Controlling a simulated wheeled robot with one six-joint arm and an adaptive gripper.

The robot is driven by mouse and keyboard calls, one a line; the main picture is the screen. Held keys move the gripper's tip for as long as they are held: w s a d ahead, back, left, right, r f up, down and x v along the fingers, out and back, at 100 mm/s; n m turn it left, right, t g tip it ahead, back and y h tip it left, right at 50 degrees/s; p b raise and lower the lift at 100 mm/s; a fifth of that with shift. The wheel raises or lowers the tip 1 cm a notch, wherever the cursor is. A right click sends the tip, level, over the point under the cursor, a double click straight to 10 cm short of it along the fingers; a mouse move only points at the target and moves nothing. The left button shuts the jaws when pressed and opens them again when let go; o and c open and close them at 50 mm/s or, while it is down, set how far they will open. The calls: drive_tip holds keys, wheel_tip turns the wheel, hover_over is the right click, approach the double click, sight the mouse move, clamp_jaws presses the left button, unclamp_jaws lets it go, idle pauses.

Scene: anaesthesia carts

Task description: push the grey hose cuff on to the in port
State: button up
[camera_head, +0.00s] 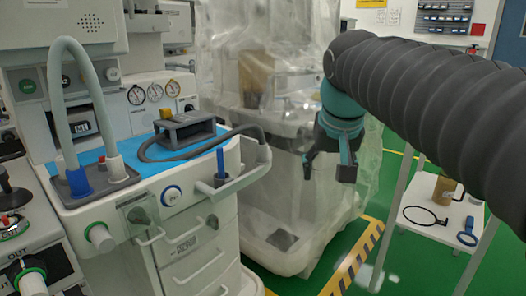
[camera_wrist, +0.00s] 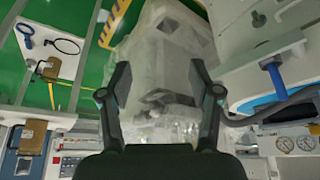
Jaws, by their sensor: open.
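A pale grey hose (camera_head: 75,50) arches over the cart at the left in the head view. One end has a blue cuff (camera_head: 78,183). The other end has a grey cuff (camera_head: 116,169); both stand on a dark block on the cart top. I cannot make out a port marked in; labels reading OUT show at the lower left, beside a green-ringed port (camera_head: 33,281). My gripper (camera_head: 328,168) hangs right of the cart, well apart from the cuffs. In the wrist view my gripper (camera_wrist: 160,84) is open with nothing between its fingers.
A blue stick (camera_head: 220,162) stands in a holder at the cart's right edge, near a dark cable. A plastic-draped machine (camera_head: 300,215) stands behind my gripper. A white side table (camera_head: 425,200) with a black ring stands at the right.

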drive_tip(key=w+a+r, duration=0.5)
drive_tip(key=w+a, duration=0.1)
drive_tip(key=w, duration=0.3)
approach(262, 145)
drive_tip(key=shift+m+g, duration=0.3)
drive_tip(key=shift+m, duration=0.1)
drive_tip(key=b+x, duration=0.2)
drive_tip(key=x, duration=0.1)
drive_tip(key=b+x, duration=0.1)
drive_tip(key=x, duration=0.1)
drive_tip(key=shift+w+a+f, duration=0.1)
drive_tip(key=shift+w+a, duration=0.15)
drive_tip(key=shift+d+b+x, duration=0.15)
drive_tip(key=shift+b+x, duration=0.3)
drive_tip(key=shift+x, duration=1.1)
drive_tip(key=shift+d+b+x, duration=0.1)
drive_tip(key=shift+b+x, duration=0.3)
drive_tip(key=shift+x, duration=1.15)
drive_tip(key=shift+w, duration=0.1)
drive_tip(key=c, duration=1.1)
